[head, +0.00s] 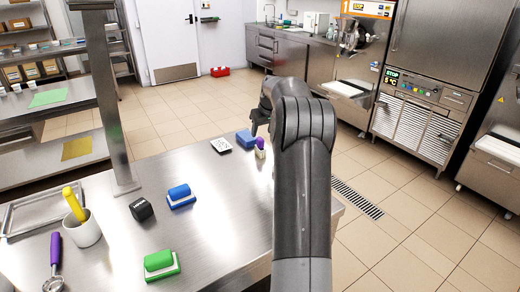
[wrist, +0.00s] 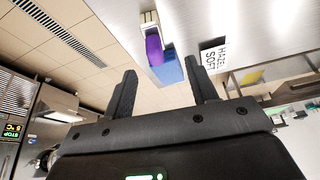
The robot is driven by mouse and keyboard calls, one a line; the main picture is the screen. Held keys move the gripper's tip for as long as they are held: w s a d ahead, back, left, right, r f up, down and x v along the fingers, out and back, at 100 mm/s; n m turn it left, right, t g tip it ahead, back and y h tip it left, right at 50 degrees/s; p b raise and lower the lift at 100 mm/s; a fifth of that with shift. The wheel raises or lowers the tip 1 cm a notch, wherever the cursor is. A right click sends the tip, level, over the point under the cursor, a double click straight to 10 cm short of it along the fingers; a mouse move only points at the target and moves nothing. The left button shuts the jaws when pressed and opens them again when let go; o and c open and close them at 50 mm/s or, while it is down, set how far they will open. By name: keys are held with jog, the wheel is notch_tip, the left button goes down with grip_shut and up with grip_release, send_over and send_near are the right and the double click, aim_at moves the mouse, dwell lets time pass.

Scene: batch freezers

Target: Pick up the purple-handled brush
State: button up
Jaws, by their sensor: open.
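The purple-handled brush (head: 260,147) is near the far right end of the steel table, with its purple handle above a pale lower part. In the wrist view the brush (wrist: 153,46) shows at the top, beyond my fingertips and roughly between them. My gripper (head: 258,122) is above the table near the brush, partly hidden behind my own arm in the head view. In the wrist view my gripper (wrist: 161,70) has its two fingers wide apart with nothing held. A gap shows between the fingers and the brush.
A blue block (head: 245,138) sits just beside the brush, and a label card (head: 221,145) lies left of it. The table edge is close on the right.

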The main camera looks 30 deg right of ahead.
aim_at(259, 146)
jog(key=shift+w+d+f, duration=0.2)
jog(key=shift+d+f, duration=0.2)
jog(key=shift+f, duration=0.2)
jog(key=x, duration=1)
jog(key=shift+w+d, duration=0.15)
jog(key=shift+w, duration=0.05)
jog(key=shift+r, duration=0.1)
jog(key=shift+c, duration=0.4)
jog(key=c, duration=1)
jog(key=shift+r, duration=0.1)
